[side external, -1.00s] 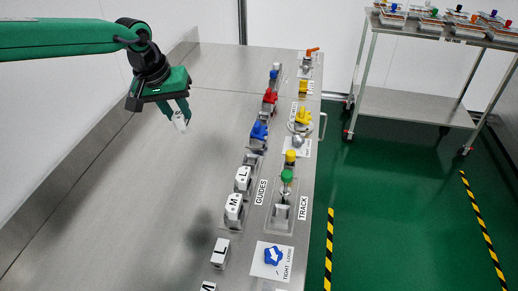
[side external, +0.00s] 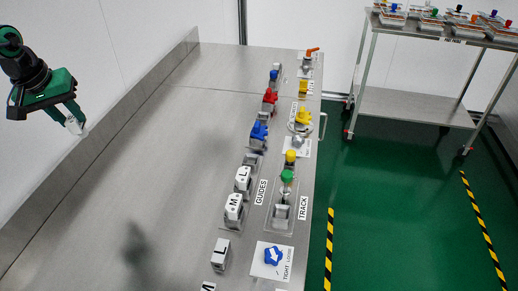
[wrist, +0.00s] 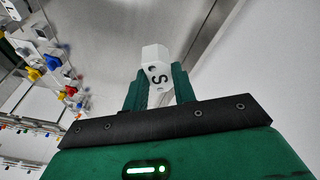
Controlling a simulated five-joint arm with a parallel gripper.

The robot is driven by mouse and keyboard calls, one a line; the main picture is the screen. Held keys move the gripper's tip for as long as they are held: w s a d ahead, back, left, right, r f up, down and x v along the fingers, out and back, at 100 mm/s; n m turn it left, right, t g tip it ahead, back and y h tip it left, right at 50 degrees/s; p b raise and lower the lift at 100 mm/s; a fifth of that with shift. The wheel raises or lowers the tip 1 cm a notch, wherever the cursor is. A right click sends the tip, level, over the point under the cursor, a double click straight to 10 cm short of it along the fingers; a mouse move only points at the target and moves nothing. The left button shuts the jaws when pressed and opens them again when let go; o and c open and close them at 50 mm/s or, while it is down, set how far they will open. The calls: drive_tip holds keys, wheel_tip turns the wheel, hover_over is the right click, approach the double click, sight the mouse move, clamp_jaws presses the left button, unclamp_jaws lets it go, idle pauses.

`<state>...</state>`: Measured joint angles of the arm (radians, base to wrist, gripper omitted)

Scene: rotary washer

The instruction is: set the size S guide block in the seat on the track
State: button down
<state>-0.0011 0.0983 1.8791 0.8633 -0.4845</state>
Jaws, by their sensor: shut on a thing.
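My gripper (side external: 74,118) is at the upper left in the side view, high above the bench's back-left edge. It is shut on the white size S guide block (wrist: 156,70), whose letter S shows between the green fingers in the wrist view. The block also shows small at the fingertips in the side view (side external: 74,126). The track (side external: 281,217) is a grey plate at the right edge of the bench, with a green knob (side external: 287,175) and a pale block-shaped seat (side external: 281,211). My gripper is far to the left of the track.
Guide blocks marked L (side external: 243,179) and M (side external: 233,209) stand in the GUIDES row left of the track. Another L block (side external: 221,253) stands nearer. A blue knob (side external: 273,256) sits on a TIGHT/LOOSE plate. The left half of the bench is clear.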

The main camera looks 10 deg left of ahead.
drive_tip(key=s+d+f+m+h, duration=0.1)
drive_tip(key=s+d+f+m, duration=0.25)
drive_tip(key=d, duration=0.45)
drive_tip(key=s+d+f+m, duration=0.2)
drive_tip(key=s+d+m, duration=0.25)
drive_tip(key=d, duration=0.35)
drive_tip(key=s+d+f+m+g+h, duration=0.1)
drive_tip(key=s+d+f+m, duration=0.5)
drive_tip(key=s, duration=0.7)
drive_tip(key=shift+d+f+m, duration=0.3)
drive_tip(key=shift+d+f, duration=0.95)
drive_tip(key=shift+f, duration=0.4)
drive_tip(key=shift+f, duration=1.75)
drive_tip(key=shift+f, duration=0.15)
